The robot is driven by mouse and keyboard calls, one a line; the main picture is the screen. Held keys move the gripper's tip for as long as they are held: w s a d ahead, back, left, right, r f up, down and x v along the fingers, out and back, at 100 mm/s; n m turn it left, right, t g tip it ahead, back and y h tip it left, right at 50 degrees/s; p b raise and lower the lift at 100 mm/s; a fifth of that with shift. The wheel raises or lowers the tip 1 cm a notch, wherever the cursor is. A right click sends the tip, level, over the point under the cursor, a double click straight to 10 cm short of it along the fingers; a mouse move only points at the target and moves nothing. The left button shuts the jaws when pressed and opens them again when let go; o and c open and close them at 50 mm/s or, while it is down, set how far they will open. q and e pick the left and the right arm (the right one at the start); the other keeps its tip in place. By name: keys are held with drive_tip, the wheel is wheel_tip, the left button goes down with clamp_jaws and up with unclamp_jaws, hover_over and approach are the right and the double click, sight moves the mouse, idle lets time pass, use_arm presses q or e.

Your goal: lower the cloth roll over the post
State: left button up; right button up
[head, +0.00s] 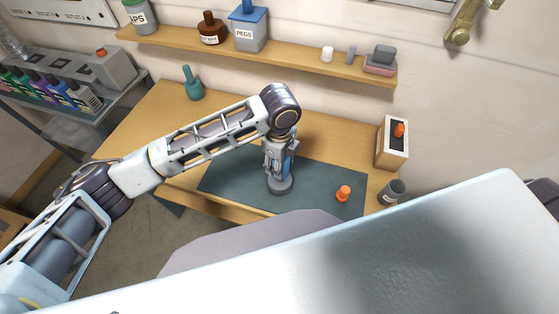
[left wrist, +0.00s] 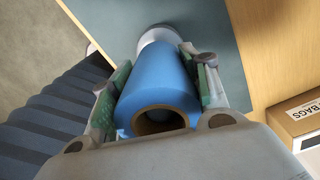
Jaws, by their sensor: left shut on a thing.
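My left gripper (head: 279,162) points down over the dark mat and is shut on the blue cloth roll (head: 289,166). In the left wrist view the blue cloth roll (left wrist: 155,82) lies between the two green-padded fingers (left wrist: 158,66), its brown core open toward the camera. The grey round base of the post (head: 280,186) stands on the mat right below the roll; it also shows past the roll's far end in the left wrist view (left wrist: 154,34). The post's shaft is hidden, so I cannot tell how far the roll is around it. My right gripper is not in view.
The dark mat (head: 232,178) lies on a wooden bench. An orange knobbed piece (head: 344,193) stands on the mat to the right. A dark cup (head: 391,192) and a box with an orange top piece (head: 392,145) are farther right. A teal bottle (head: 192,84) stands behind left.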

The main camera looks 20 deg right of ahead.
use_arm(q)
drive_tip(key=shift+f+b, duration=0.6)
drive_tip(key=shift+f, duration=1.25)
idle(0.6)
drive_tip(key=shift+r+p, duration=0.45)
drive_tip(key=shift+r+p, duration=0.3)
drive_tip(key=shift+r+p, duration=0.7)
drive_tip(key=shift+p, duration=0.05)
drive_tip(key=shift+r+p, duration=0.75)
drive_tip(key=shift+r, duration=0.65)
drive_tip(key=shift+r, duration=3.65)
